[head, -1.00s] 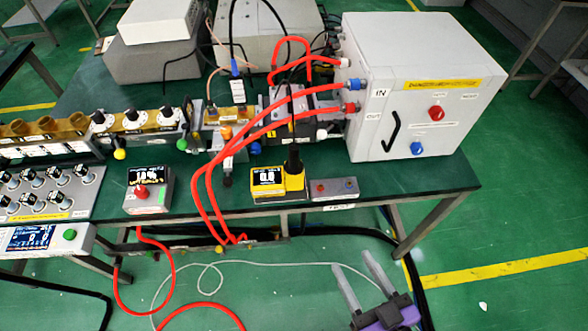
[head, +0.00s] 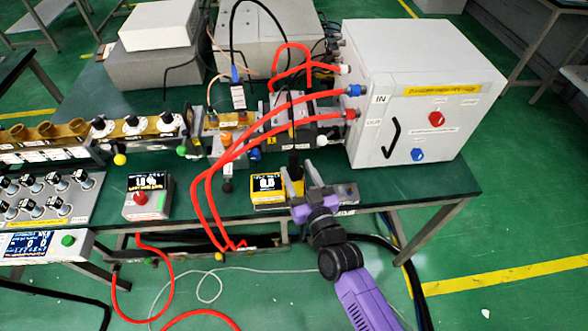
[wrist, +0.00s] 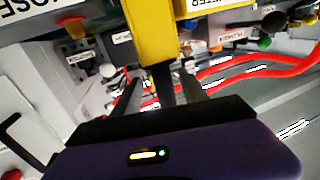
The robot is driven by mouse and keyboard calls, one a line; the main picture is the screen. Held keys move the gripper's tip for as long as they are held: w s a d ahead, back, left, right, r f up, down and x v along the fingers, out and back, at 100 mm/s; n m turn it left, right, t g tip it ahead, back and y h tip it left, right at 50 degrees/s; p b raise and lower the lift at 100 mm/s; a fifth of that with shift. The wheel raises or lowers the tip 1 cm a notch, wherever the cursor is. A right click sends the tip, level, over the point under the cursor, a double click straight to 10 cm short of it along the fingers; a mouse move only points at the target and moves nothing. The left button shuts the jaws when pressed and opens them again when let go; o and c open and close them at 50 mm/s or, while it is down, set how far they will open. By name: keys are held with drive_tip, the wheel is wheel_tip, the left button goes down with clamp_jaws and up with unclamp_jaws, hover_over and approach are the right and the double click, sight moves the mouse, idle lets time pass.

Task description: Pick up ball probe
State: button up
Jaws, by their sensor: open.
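I cannot tell for certain which item is the ball probe. A black upright stem (head: 293,158) stands in a yellow holder beside the yellow meter (head: 268,184) at the bench's front edge. My gripper (head: 309,174) is open at the right of this meter, close to the holder. Contact cannot be told. Several ball-ended parts show, such as a yellow ball (head: 120,160) and a green ball (wrist: 264,44).
A large grey cabinet (head: 440,60) stands close on the right of my gripper. Red cables (head: 235,150) run from it across the bench (head: 390,190). A small red-button box (head: 148,200) sits left of the yellow meter. The floor at right is open.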

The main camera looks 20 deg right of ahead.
drive_tip(key=shift+w+p, duration=0.7)
drive_tip(key=shift+w, duration=2.2)
clamp_jaws()
